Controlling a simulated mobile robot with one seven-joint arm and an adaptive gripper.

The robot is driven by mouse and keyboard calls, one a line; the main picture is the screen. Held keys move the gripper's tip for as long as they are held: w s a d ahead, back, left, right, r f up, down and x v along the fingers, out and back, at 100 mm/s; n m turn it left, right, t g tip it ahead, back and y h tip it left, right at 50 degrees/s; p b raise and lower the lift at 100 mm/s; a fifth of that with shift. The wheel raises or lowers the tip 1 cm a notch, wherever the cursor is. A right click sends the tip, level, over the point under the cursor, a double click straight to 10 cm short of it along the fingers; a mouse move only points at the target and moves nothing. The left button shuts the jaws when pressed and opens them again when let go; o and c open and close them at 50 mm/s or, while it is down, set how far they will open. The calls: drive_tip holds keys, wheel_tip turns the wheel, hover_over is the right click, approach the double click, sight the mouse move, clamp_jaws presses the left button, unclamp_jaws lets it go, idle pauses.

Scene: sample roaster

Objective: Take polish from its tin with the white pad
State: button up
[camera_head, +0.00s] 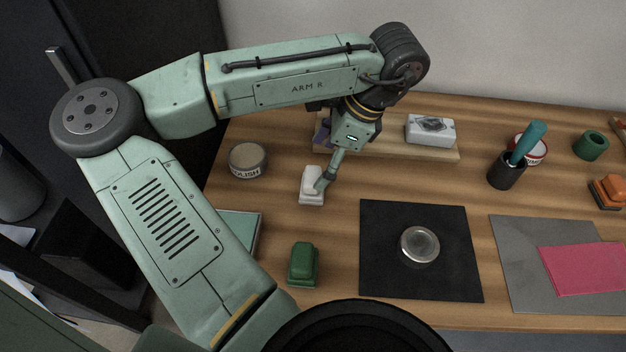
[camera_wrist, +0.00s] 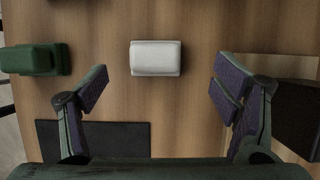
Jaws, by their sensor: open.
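The white pad (camera_head: 311,197) lies on the wooden table, left of the black mat, and also shows in the wrist view (camera_wrist: 156,58). The polish tin (camera_head: 248,160), round and open with tan contents, stands to the pad's upper left in the head view; I cannot make it out in the wrist view. My gripper (camera_head: 322,183) is open at the pad and partly covers it in the head view. In the wrist view my gripper's fingers (camera_wrist: 162,88) are spread wide with nothing between their tips; the pad lies ahead of them. I cannot tell the height gap.
A green pad (camera_head: 303,264) stands nearer the front and shows in the wrist view (camera_wrist: 35,59). A round metal piece (camera_head: 420,244) rests on the black mat (camera_head: 380,275). A wooden board (camera_head: 400,149) carries a white block (camera_head: 431,131). A dark cup (camera_head: 507,172) stands right.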

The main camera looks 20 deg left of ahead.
sight(315, 175)
drive_tip(key=shift+s+p+x, duration=0.1)
drive_tip(key=shift+p+x, duration=0.1)
drive_tip(key=shift+x, duration=1.3)
drive_tip(key=shift+s+p+x, duration=0.15)
drive_tip(key=shift+p+x, duration=0.05)
drive_tip(key=shift+x, duration=1.35)
drive_tip(key=shift+d, duration=0.2)
drive_tip(key=shift+c, duration=0.4)
drive_tip(key=c, duration=1.3)
